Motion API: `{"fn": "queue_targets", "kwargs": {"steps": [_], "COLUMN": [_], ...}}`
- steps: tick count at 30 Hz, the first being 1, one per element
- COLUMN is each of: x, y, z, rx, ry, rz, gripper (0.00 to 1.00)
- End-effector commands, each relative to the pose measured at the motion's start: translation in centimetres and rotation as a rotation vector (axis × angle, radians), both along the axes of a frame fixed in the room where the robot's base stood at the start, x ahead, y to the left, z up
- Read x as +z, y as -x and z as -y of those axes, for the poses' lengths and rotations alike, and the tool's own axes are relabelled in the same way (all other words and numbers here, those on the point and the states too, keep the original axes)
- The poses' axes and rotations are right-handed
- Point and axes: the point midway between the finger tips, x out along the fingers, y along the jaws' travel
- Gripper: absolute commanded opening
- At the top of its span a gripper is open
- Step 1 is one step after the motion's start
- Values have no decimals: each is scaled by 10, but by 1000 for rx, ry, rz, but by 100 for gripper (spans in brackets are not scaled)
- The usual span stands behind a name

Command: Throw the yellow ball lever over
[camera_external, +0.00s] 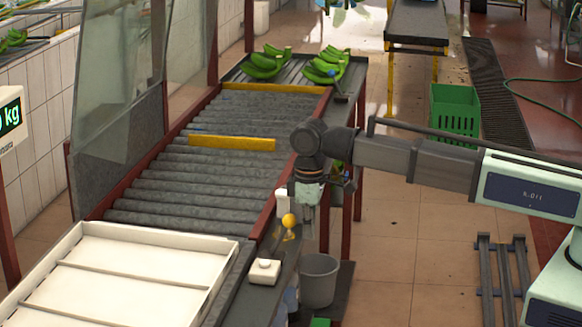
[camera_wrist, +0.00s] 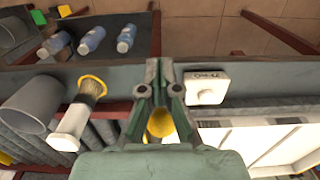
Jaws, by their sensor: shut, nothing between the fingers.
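The yellow ball lever (camera_external: 289,220) stands at the right edge of the roller conveyor, its ball on top. My gripper (camera_external: 307,218) points down just to the right of the ball in the external view. In the wrist view the gripper (camera_wrist: 158,68) has its fingertips together, with nothing seen held between them. The yellow ball (camera_wrist: 160,123) shows through the gap between the finger links, partly covered by them. I cannot tell whether the gripper touches the lever. The lever's shaft is mostly hidden in the wrist view.
A white box with a knob (camera_external: 264,271) sits on the edge near the lever; it also shows in the wrist view (camera_wrist: 207,88). A white tray (camera_external: 130,270) is at front left. Green bananas (camera_external: 262,66) lie at the conveyor's far end. A grey bucket (camera_external: 319,282) stands at right.

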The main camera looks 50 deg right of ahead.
Motion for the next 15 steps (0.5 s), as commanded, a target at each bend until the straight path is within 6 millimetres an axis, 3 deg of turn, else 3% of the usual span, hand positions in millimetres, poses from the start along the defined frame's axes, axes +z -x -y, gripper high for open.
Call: {"fn": "queue_targets", "kwargs": {"steps": [15], "x": [0], "y": [-24], "z": [-12], "rx": [0], "ry": [0], "rz": [0], "gripper": [0]}}
